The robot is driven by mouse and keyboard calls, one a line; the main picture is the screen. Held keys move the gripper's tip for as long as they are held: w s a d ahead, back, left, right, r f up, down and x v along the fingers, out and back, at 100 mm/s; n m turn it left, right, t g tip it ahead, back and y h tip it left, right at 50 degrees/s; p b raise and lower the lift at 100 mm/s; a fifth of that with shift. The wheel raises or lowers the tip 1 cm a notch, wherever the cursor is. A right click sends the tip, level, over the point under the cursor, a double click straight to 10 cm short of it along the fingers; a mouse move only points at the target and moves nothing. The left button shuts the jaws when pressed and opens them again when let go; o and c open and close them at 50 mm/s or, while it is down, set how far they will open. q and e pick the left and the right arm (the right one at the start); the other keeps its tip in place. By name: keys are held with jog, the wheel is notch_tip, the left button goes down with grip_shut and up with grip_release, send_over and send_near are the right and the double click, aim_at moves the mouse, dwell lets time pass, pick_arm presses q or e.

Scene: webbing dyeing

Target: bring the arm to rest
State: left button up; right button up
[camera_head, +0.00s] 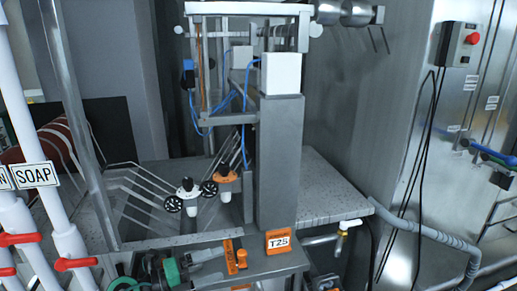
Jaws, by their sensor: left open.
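My left gripper (382,51) is at the top of the head view, right of centre. Its two thin fingers point down and stand apart, with nothing between them. Grey rounded links of my arm (345,13) lead to it from the left. It hangs high in front of a plain metal wall, clear of the grey speckled tabletop below. My right gripper is not in view.
A grey post with a white box (281,74) stands left of the gripper, by a metal frame with blue cables. A speckled table (325,195) lies below. A cabinet with a red button (472,39) is at right. White pipes (60,235) with red handles stand at left.

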pick_arm(q)
jog(key=s+a+r+n+t+y, duration=0.1)
jog(key=a+r+n+t+y, duration=0.1)
jog(key=a+n+t+y, duration=0.4)
jog(key=a+r+n+t+y, duration=0.1)
jog(key=r+n+t+y, duration=0.1)
jog(key=n+t, duration=0.65)
jog(key=s+a+f+n+g+y, duration=0.55)
jog(key=a+f+n+y, duration=0.35)
jog(key=n, duration=0.5)
jog(key=s+d+f+n+g+h, duration=0.1)
jog(key=s+d+f+g, duration=0.1)
jog(key=s+f+g, duration=0.75)
jog(key=s+d+f+n+g, duration=0.2)
jog(key=s+f+g, duration=0.3)
jog(key=s, duration=0.8)
jog(key=s+f+b+x, duration=0.15)
jog(key=s+x, duration=0.25)
jog(key=x, duration=1.4)
jog(key=s+b+x, duration=0.2)
jog(key=s+x, duration=0.1)
jog(key=x, duration=1.5)
jog(key=s+a+f+g+b, duration=0.1)
jog(key=s+a+f+b, duration=0.2)
jog(key=s+f, duration=1.6)
notch_tip(320, 180, down, 2)
jog(key=shift+f+m, duration=0.2)
jog(key=shift+m, duration=0.15)
